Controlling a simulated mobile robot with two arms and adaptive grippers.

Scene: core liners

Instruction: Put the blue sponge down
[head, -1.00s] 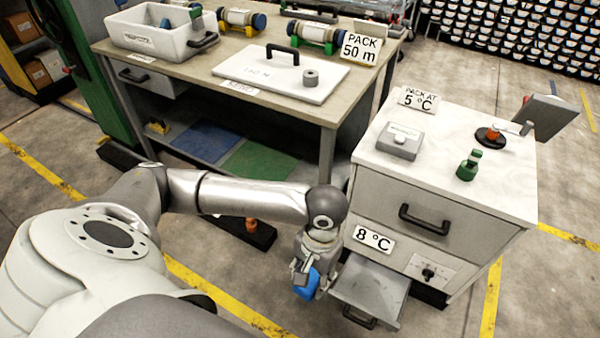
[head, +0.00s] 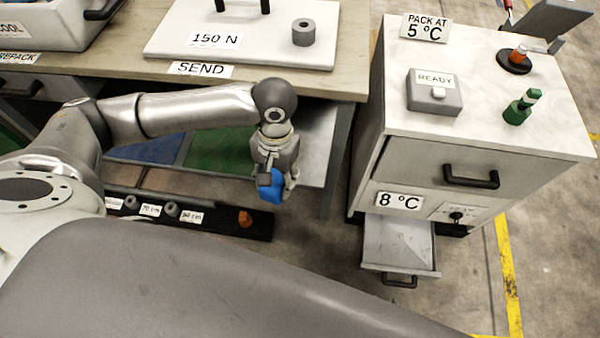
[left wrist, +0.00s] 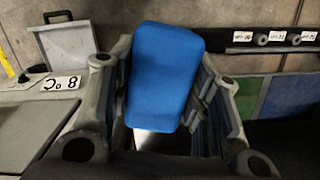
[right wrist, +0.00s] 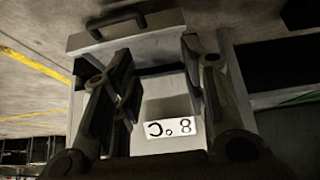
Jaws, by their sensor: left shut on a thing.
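In the left wrist view the sponge (left wrist: 165,75) stands between the two fingers. The head view shows it clear of the bench and the open drawer. My right gripper (right wrist: 155,80) is empty and its fingers are apart, facing the cabinet's 8 °C label (right wrist: 168,130). The head view does not show the right gripper's fingers.
The cabinet's lower drawer (head: 397,250) is pulled out and looks empty. A dark rail (head: 175,213) lies low behind my arm.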

